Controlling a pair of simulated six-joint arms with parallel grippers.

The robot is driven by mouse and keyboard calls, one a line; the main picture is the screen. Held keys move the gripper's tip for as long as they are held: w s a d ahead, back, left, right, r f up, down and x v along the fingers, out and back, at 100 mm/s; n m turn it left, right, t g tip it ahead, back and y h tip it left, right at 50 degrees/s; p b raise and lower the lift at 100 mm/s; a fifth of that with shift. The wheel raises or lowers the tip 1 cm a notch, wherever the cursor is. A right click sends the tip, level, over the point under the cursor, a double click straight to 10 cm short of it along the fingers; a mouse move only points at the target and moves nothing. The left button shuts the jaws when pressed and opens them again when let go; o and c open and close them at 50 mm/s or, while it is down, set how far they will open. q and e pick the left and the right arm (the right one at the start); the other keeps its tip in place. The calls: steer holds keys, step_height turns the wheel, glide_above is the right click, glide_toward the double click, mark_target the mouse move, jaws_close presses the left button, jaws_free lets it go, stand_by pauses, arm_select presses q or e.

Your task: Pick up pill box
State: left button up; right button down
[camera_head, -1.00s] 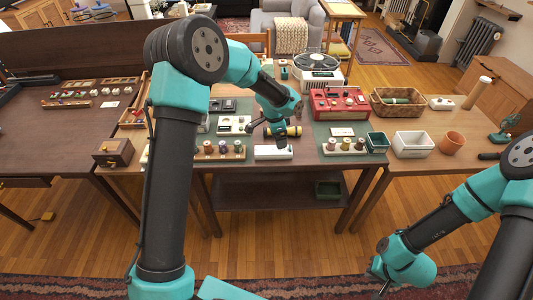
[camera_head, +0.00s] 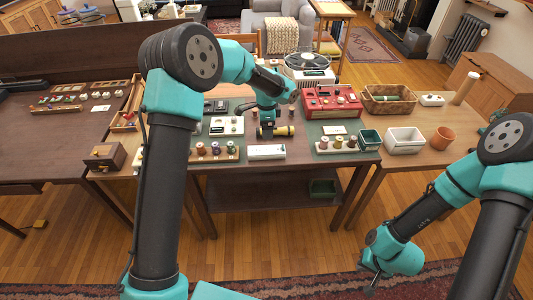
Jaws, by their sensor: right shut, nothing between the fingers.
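A long white box (camera_head: 266,152), which looks like the pill box, lies near the front edge of the middle table. My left gripper (camera_head: 266,132) points down just behind this box, beside a yellow cylinder (camera_head: 285,131). It looks apart from the white box. Its fingers are small and dark, so I cannot tell whether they are open or shut. My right gripper (camera_head: 374,280) is shut and empty, low in front of the tables above the rug.
Spools on a rack (camera_head: 214,151) stand left of the white box. More spools on a rack (camera_head: 337,145), a green bin (camera_head: 369,141) and a white bin (camera_head: 404,142) stand to the right. A red case (camera_head: 331,102) is behind.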

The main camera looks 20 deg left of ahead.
mark_target(267, 150)
arm_select(q)
step_height(267, 150, down, 9)
steer(key=shift+r, duration=0.15)
stand_by(0.4)
steer(key=shift+w+a+f, duration=0.1)
steer(key=shift+f, duration=2.45)
steer(key=c, duration=1)
steer(key=shift+c, duration=0.2)
steer(key=shift+r, duration=0.15)
